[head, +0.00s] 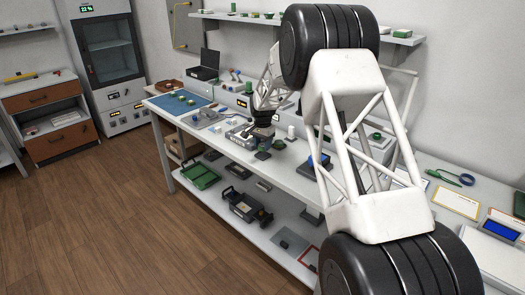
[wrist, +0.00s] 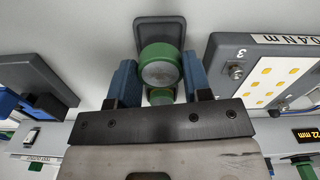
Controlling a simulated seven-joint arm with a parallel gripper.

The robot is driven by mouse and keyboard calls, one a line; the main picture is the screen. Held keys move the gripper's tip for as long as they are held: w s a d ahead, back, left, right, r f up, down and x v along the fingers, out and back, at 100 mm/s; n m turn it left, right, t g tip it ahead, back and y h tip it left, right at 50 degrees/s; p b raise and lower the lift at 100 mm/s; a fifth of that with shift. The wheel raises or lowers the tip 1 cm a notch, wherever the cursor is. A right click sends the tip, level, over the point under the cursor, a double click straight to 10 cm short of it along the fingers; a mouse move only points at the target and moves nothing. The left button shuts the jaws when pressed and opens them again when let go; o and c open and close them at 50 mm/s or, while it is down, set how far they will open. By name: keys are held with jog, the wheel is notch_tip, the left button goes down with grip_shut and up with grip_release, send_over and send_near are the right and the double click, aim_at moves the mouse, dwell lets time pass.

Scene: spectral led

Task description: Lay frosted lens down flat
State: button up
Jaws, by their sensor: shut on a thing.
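In the wrist view, a green-rimmed round piece with a cloudy grey face (wrist: 160,65), which looks like the frosted lens, sits between the two blue fingers of my gripper (wrist: 160,75). My gripper is shut on it. A second, smaller green-rimmed round shape (wrist: 160,96) shows just below it, partly hidden by the gripper body. A dark grey square pad (wrist: 160,23) lies behind the lens; I cannot tell whether the lens touches it. In the head view, my gripper (head: 263,140) points down over the bench, beside a small dark pad (head: 263,155). The lens cannot be made out there.
In the wrist view, a board with yellow squares (wrist: 270,85) stands close on the right and a dark block with blue parts (wrist: 40,80) on the left. In the head view, a blue mat (head: 177,103) lies at the bench's far end. My arm hides much of the near bench.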

aim_at(263, 145)
jog(key=shift+f, duration=1.6)
jog(key=shift+f, duration=0.1)
jog(key=o, duration=0.9)
notch_tip(263, 145, up, 12)
jog(key=shift+r, duration=0.15)
jog(key=shift+s, duration=0.1)
